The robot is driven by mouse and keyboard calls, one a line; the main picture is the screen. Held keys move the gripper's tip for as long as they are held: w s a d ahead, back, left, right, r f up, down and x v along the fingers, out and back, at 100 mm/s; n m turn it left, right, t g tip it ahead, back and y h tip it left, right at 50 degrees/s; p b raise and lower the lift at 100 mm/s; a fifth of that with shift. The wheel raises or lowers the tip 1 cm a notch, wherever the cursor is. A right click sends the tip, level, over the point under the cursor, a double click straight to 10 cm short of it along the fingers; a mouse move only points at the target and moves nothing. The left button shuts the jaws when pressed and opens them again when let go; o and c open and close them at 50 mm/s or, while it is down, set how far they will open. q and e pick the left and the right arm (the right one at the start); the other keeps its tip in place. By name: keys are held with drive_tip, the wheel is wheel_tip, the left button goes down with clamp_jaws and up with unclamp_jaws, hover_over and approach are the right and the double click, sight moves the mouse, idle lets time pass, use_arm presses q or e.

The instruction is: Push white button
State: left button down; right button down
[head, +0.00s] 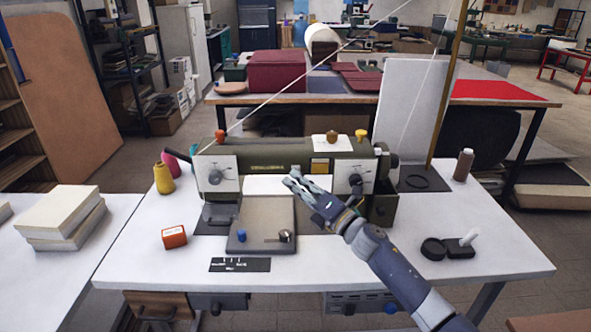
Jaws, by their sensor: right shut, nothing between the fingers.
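The green sewing machine (300,162) stands on the white table, with pale plates and dark knobs on its front. My right gripper (291,181) is shut and empty in front of the machine's middle, overlapping its white panel (258,185) in the picture. I cannot tell whether it touches the machine. I cannot clearly make out a white button on the machine; the gripper and forearm hide part of its front. A white peg (469,237) sticks up from a black block (459,249) at the table's right. My left gripper is not in view.
A grey plate (262,222) with a blue knob (241,235) lies before the machine. An orange box (174,236) and a yellow thread cone (164,179) stand at the left, a brown spool (463,165) at the right. The table's front strip is mostly clear.

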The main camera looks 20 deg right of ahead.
drive_tip(key=s+a+p, duration=0.1)
drive_tip(key=s+p, duration=0.1)
drive_tip(key=s, duration=0.3)
drive_tip(key=shift+s+a, duration=0.35)
drive_tip(key=shift+s, duration=0.05)
drive_tip(key=shift+f, duration=0.1)
idle(0.3)
